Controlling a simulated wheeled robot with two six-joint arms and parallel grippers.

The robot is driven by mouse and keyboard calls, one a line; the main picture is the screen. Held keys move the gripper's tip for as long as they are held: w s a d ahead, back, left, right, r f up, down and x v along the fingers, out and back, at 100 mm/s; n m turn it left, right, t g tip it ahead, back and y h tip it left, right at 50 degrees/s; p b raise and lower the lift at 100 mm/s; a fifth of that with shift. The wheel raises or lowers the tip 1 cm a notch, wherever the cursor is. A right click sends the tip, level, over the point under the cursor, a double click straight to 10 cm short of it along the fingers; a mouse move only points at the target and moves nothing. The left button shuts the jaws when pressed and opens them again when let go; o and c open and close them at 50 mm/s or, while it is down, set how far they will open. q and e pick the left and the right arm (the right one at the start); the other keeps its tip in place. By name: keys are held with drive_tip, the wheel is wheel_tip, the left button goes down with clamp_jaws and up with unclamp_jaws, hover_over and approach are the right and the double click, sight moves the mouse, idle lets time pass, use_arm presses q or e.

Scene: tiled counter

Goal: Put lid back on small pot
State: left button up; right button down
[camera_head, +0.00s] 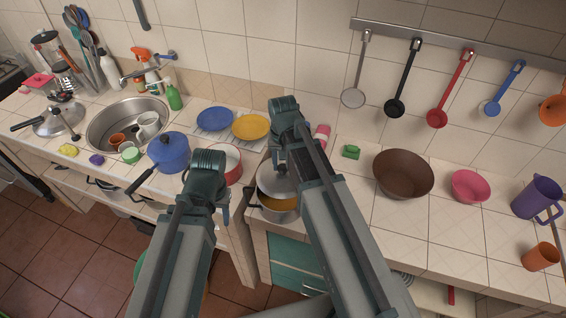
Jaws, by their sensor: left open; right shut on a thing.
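The small pot (281,214) is metal with a yellow-orange inside and stands near the counter's front edge, in the middle of the view. My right arm hides part of it. The round grey lid (269,183) is over the rear part of the pot, and the front of the opening stays uncovered. My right gripper (279,160) is shut on the lid; its fingertips are mostly hidden. I cannot tell whether the lid touches the rim. My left gripper (222,207) is open and empty, left of the pot, partly hidden by its own wrist.
A red-rimmed white pot (232,170) stands just behind my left gripper, beside a blue pot (169,154). Blue (215,119) and yellow (251,127) plates lie behind. A brown bowl (403,174) stands to the right.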

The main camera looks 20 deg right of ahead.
sight(281, 181)
drive_tip(key=shift+s+a+f, duration=0.15)
drive_tip(key=shift+s+a, duration=0.15)
drive_tip(key=shift+s, duration=0.4)
drive_tip(key=shift+s+a+f, duration=0.1)
drive_tip(key=shift+s+a, duration=0.2)
drive_tip(key=shift+s, duration=0.4)
idle(0.4)
drive_tip(key=shift+f+b, duration=0.2)
drive_tip(key=shift+b, duration=0.2)
idle(1.1)
drive_tip(key=shift+c, duration=1.8)
unclamp_jaws()
drive_tip(key=o, duration=0.4)
drive_tip(key=shift+c, duration=0.2)
drive_tip(key=shift+r, duration=0.1)
wheel_tip(281, 181, up, 7)
drive_tip(key=p, duration=0.7)
